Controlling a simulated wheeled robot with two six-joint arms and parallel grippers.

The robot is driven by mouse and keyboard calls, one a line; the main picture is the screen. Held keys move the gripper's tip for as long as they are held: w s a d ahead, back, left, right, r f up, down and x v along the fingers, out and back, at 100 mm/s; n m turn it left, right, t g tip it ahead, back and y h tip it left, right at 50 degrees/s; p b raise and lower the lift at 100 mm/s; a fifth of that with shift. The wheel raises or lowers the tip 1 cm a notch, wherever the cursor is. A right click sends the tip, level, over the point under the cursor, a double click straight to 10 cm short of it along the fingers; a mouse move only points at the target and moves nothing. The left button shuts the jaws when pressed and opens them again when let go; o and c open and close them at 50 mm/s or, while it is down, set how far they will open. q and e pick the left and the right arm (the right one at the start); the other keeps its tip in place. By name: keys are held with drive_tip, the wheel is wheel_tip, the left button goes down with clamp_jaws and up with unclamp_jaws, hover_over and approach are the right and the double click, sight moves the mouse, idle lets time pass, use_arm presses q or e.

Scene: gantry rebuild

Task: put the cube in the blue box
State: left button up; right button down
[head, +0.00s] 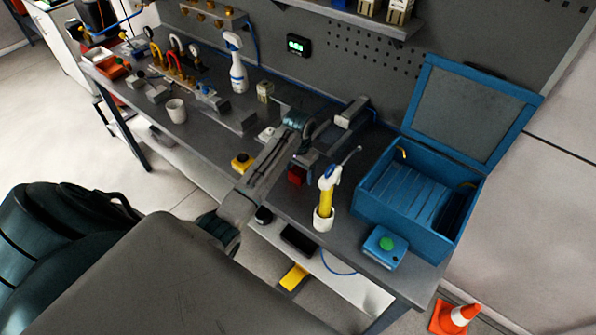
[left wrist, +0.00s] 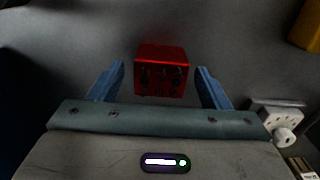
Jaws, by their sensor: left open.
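The red cube (head: 297,175) sits on the grey workbench (head: 275,198), just below my left gripper (head: 304,160). In the left wrist view, the cube (left wrist: 162,72) lies between the two blue fingers of my left gripper (left wrist: 159,68). The fingers are open, with a visible gap on both sides of the cube. The blue box (head: 365,205) stands at the right end of the bench with its lid (head: 465,110) raised. Part of its inside shows, with blue slats. My right gripper is not in view.
A white cup with a yellow-handled tool (head: 326,195) stands between the cube and the box. A blue button box (head: 384,246) is at the front edge. A yellow item (head: 242,162) lies left of the cube. A spray bottle (head: 237,70) and a white cup (head: 177,110) stand farther left.

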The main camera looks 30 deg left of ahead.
use_arm(q)
drive_tip(key=shift+f, duration=0.4)
drive_tip(key=shift+r, duration=0.1)
drive_tip(key=c, duration=1.2)
drive_tip(key=shift+w, duration=0.1)
drive_tip(key=shift+c, duration=0.6)
drive_tip(key=shift+r+b, duration=0.4)
drive_tip(key=shift+b, duration=0.05)
wheel_tip(320, 180, up, 2)
drive_tip(key=shift+r+b, duration=0.1)
drive_tip(key=shift+b, duration=0.8)
drive_tip(key=s+b, duration=0.1)
drive_tip(key=s, duration=0.1)
drive_tip(key=s+d, duration=0.1)
drive_tip(key=s, duration=0.2)
drive_tip(key=shift+s+r+b, duration=0.15)
drive_tip(key=shift+b, duration=0.2)
drive_tip(key=s+d+r+p, duration=0.1)
drive_tip(key=s+d+p, duration=0.1)
drive_tip(key=s, duration=0.8)
drive_tip(key=shift+s+d+r+p, duration=0.15)
drive_tip(key=shift+s+r+p, duration=0.1)
drive_tip(key=shift+r+p, duration=0.1)
